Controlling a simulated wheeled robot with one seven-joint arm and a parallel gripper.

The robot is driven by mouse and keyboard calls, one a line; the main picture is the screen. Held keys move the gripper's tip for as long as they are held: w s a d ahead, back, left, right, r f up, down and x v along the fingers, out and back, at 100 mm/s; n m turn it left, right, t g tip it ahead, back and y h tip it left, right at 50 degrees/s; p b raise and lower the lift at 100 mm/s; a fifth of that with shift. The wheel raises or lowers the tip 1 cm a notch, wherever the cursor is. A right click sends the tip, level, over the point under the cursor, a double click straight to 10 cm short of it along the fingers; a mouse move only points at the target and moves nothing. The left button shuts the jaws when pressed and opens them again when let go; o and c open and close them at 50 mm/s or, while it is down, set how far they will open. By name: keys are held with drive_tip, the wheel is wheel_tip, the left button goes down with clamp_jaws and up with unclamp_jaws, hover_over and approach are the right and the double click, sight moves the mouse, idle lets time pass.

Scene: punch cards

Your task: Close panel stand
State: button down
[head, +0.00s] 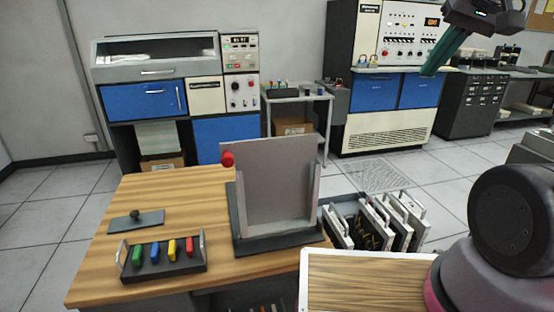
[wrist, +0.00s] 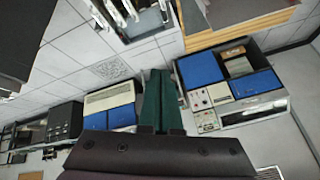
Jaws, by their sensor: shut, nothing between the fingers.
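The panel stand has a flat grey panel (head: 275,175) standing nearly upright on a dark base (head: 282,243) on the wooden table. A red knob (head: 227,159) sits at the panel's upper left edge. Short grey side walls flank the panel's lower part. My gripper (head: 430,71) is high at the upper right in the head view, well apart from the stand. Its green fingers, also in the wrist view (wrist: 158,74), are together and hold nothing. A dark part at the wrist view's top edge may be the stand, but I cannot tell.
Left of the stand on the table (head: 200,195) are a rack (head: 165,265) with coloured handles and a dark plate (head: 136,221) with a knob. A crate of upright boards (head: 375,225) stands at the right. Blue-and-grey cabinets (head: 225,138) line the back wall.

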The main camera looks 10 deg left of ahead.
drive_tip(key=s+a+f+n+g, duration=0.1)
drive_tip(key=a+f+n, duration=0.3)
drive_tip(key=a+n, duration=0.85)
drive_tip(key=s+a+f+n+g, duration=0.15)
drive_tip(key=a+f+n, duration=0.25)
drive_tip(key=a+n, duration=0.85)
drive_tip(key=w+a+f+m, duration=0.2)
drive_tip(key=w+a+f, duration=0.2)
drive_tip(key=w+f, duration=0.3)
drive_tip(key=shift+f+h, duration=0.3)
drive_tip(key=shift+f, duration=0.95)
drive_tip(key=shift+t, duration=0.25)
